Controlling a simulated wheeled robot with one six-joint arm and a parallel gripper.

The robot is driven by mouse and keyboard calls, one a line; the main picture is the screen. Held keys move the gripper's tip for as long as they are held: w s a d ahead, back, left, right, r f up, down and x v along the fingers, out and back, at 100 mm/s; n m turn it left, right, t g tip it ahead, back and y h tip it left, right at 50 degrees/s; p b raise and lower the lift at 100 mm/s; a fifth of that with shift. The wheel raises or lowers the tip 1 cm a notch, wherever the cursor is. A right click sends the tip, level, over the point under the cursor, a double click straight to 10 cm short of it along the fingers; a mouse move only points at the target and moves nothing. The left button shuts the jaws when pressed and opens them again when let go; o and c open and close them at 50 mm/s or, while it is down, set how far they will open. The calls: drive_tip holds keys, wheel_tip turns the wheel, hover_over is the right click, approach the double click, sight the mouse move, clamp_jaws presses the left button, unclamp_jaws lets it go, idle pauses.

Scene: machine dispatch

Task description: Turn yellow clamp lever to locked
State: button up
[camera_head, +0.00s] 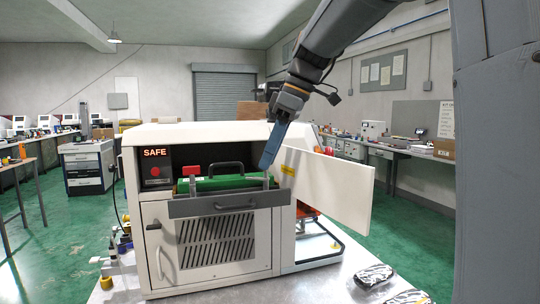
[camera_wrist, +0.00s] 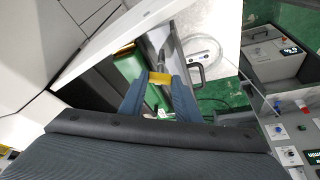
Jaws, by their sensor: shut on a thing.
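The yellow clamp lever (camera_wrist: 158,78) shows between my blue fingertips in the wrist view. My gripper (camera_wrist: 158,84) is shut on it. In the head view my gripper (camera_head: 266,163) reaches down into the right end of the machine's open bay, and its fingers hide the lever there. A green part (camera_head: 222,184) with a black handle (camera_head: 227,165) lies in the bay. A red-topped lever (camera_head: 190,172) stands at the bay's left end. I cannot tell the yellow lever's exact angle.
The machine's white door (camera_head: 335,190) stands open to the right, close beside my gripper; it also shows in the wrist view (camera_wrist: 115,35). A grey front ledge with a handle (camera_head: 235,207) lies below the bay. Dark wrapped items (camera_head: 372,275) lie on the table at right.

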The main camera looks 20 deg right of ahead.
drive_tip(key=m+h+p, duration=0.1)
drive_tip(key=m, duration=0.3)
drive_tip(key=m+t+h+p, duration=0.1)
drive_tip(key=m, duration=0.3)
drive_tip(key=a+m+t+h+p, duration=0.1)
drive_tip(key=m+h, duration=0.1)
drive_tip(key=m, duration=0.2)
drive_tip(key=shift+s, duration=0.25)
idle(0.4)
drive_tip(key=o, duration=1)
drive_tip(key=shift+o, duration=0.2)
drive_tip(key=b+v, duration=0.1)
drive_tip(key=v, duration=0.6)
drive_tip(key=shift+s+r, duration=0.3)
drive_tip(key=shift+r, duration=0.05)
drive_tip(key=shift+s+a, duration=0.1)
drive_tip(key=shift+a, duration=0.05)
